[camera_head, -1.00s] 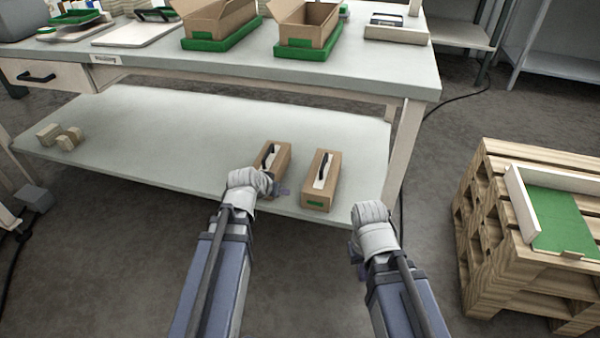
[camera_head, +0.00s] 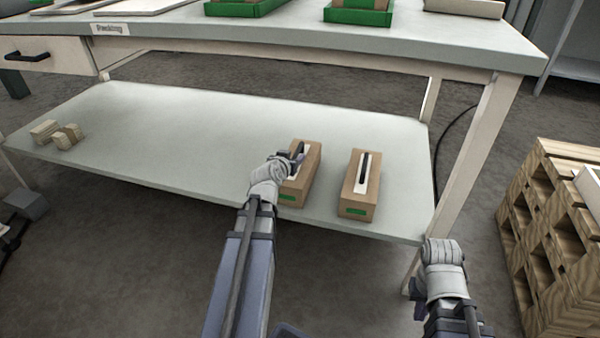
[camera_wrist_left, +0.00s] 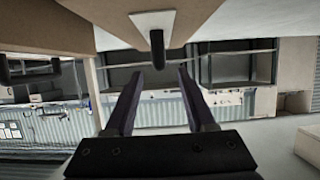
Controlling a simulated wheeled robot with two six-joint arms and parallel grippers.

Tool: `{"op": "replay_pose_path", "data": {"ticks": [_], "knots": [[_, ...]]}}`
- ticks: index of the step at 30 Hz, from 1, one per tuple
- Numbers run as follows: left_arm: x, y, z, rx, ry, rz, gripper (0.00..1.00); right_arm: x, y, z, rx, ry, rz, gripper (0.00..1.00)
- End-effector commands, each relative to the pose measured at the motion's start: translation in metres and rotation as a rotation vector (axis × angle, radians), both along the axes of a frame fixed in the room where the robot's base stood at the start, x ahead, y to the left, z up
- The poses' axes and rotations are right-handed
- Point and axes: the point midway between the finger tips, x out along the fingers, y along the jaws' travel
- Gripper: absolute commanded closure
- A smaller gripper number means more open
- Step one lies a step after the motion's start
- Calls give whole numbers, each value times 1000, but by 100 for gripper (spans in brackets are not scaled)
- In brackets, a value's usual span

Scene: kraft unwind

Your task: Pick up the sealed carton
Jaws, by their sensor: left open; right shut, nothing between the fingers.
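Two brown sealed cartons stand upright side by side on the lower shelf, each with a green label, a white top strip and a black handle. My left gripper (camera_head: 298,152) is at the top of the left carton (camera_head: 300,178), partly covering its handle. In the left wrist view its fingers (camera_wrist_left: 157,82) are open, with a black handle (camera_wrist_left: 157,48) in line with the gap between them, not gripped. The right carton (camera_head: 358,190) stands apart from it. My right gripper (camera_head: 414,290) is low at the right, beside the table leg, away from both cartons; its fingers are mostly hidden.
The lower shelf (camera_head: 190,150) is clear between the cartons and several small tan blocks (camera_head: 58,133) at its left end. A table leg (camera_head: 470,160) and a wooden pallet stack (camera_head: 555,230) stand at the right.

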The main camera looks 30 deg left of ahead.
Motion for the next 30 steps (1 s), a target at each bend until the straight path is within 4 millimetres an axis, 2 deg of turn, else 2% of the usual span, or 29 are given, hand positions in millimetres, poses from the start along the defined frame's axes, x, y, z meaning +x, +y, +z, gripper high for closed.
{"op": "replay_pose_path", "data": {"ticks": [3,8,11,20,27,30], "knots": [[13,3,-6,1,0,-1,45,0,0,-6,0,0,0,100],[14,3,-6,0,0,-1,45,0,0,-6,0,0,0,100],[22,5,-9,-1,1,-1,45,0,0,-9,0,0,0,100],[59,14,-24,-1,1,-1,45,0,0,-24,0,0,0,100],[60,14,-23,-1,1,-1,45,0,0,-23,0,0,0,100],[59,14,-23,-1,1,-1,55,0,0,-23,0,0,0,100]]}}
